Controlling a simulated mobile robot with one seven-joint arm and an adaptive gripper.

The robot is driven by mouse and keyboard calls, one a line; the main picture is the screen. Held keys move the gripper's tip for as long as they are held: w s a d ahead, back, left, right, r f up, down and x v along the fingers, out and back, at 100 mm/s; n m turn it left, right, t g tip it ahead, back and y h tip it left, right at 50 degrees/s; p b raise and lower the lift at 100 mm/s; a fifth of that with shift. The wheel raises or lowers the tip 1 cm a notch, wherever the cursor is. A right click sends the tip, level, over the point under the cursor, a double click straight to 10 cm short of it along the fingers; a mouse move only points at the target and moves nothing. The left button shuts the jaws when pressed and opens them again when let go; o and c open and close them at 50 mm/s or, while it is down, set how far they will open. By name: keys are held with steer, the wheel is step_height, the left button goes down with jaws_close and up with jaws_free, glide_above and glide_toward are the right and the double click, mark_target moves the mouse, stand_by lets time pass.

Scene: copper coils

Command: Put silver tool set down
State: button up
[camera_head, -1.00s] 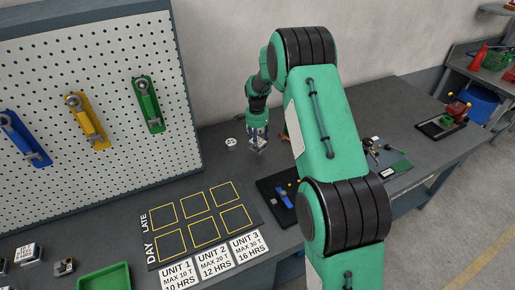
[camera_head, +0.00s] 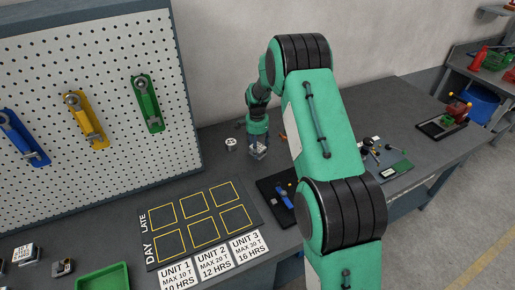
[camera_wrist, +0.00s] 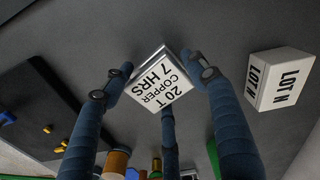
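A silver-sided block (camera_wrist: 163,80) with a white label reading "20 T COPPER 7 HRS" sits between the fingers of my gripper (camera_wrist: 157,66). In the wrist view the blue fingers reach its left and right edges, and a third finger is at its lower edge. In the head view the block (camera_head: 258,152) is under my gripper (camera_head: 258,142), low at the table, behind the black tray. Whether it rests on the table is hard to tell. No thing that clearly looks like a tool set shows in the gripper.
A white "LOT N" block (camera_wrist: 280,78) stands to the right in the wrist view. A black tray (camera_head: 266,190) with blue and yellow parts is in front. The yellow-outlined board (camera_head: 201,222) has empty squares. A round white item (camera_head: 231,144) stands left of the gripper.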

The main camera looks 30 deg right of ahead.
steer(key=shift+o, duration=0.4)
steer(key=shift+r, duration=0.15)
step_height(320, 180, up, 12)
steer(key=p, duration=0.2)
stand_by(0.3)
steer(key=shift+a+r, duration=0.1)
steer(key=shift+a, duration=0.05)
stand_by(0.4)
steer(key=s+a+r+n+t, duration=0.15)
steer(key=s+a+r, duration=0.25)
steer(key=s+r, duration=0.4)
steer(key=s+a+r+n, duration=0.35)
steer(key=s+r, duration=0.25)
steer(key=r, duration=0.3)
steer(key=s+a+r+n+t, duration=0.1)
steer(key=s+a+r, duration=0.3)
steer(key=s+r, duration=0.4)
steer(key=s+a+r+n+t, duration=0.1)
steer(key=s+a+n, duration=0.2)
steer(key=s, duration=1)
steer(key=s+a+r+n+t, duration=0.2)
steer(key=s+a+n, duration=0.2)
steer(key=s, duration=0.9)
steer(key=shift+s+a, duration=0.2)
steer(key=shift+a, duration=0.1)
